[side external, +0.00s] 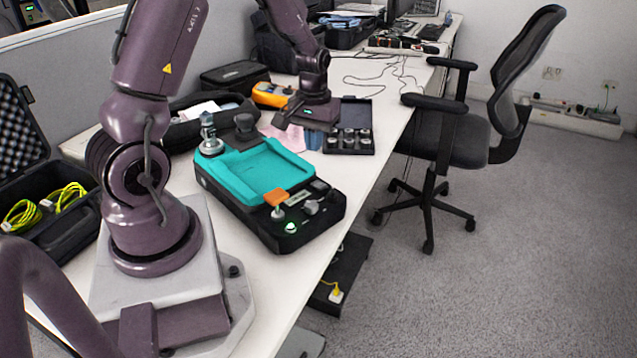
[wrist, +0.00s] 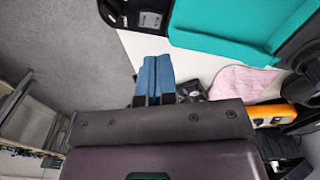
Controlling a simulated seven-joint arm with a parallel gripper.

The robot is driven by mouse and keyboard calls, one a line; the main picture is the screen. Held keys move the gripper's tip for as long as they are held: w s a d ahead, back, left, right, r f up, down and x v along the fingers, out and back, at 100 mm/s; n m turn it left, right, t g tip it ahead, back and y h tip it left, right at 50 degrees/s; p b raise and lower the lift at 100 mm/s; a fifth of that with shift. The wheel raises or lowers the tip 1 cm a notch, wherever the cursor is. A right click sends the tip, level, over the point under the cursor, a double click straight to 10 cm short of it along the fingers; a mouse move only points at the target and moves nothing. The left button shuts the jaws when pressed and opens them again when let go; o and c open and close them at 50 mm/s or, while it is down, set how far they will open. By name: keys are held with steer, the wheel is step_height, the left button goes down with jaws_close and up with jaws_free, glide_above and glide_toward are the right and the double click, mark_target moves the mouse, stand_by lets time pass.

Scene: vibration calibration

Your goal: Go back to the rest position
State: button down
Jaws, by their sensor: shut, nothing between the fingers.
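My gripper (side external: 313,140) is over the table, behind the teal-topped calibration device and to the left of the black tray. Its two blue fingers (wrist: 153,80) show in the wrist view, pressed together with nothing between them. The calibration device (side external: 258,172) is a black case with a teal top panel, an orange part and a green light at its front. Part of its teal panel (wrist: 225,25) shows at the top of the wrist view. The black tray (side external: 362,147) holds several small cylindrical pieces and has a raised lid.
A pink cloth (side external: 287,139) and a yellow-orange meter (side external: 268,95) lie near my gripper. An open black case (side external: 55,235) with yellow-green cables stands at left. An office chair (side external: 450,135) is beside the table's right edge. Cables lie on the table behind the tray.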

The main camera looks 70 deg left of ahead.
steer(key=shift+r, duration=0.4)
steer(key=s+d+r+m+t, duration=0.2)
steer(key=s+d+r+m, duration=0.2)
steer(key=d+r, duration=0.5)
steer(key=s+d+r+m+t, duration=0.3)
steer(key=s+d+r+m, duration=0.2)
steer(key=d+r, duration=0.5)
steer(key=shift+s+d+r+t, duration=0.3)
steer(key=shift+s+d, duration=0.3)
steer(key=shift+s, duration=0.55)
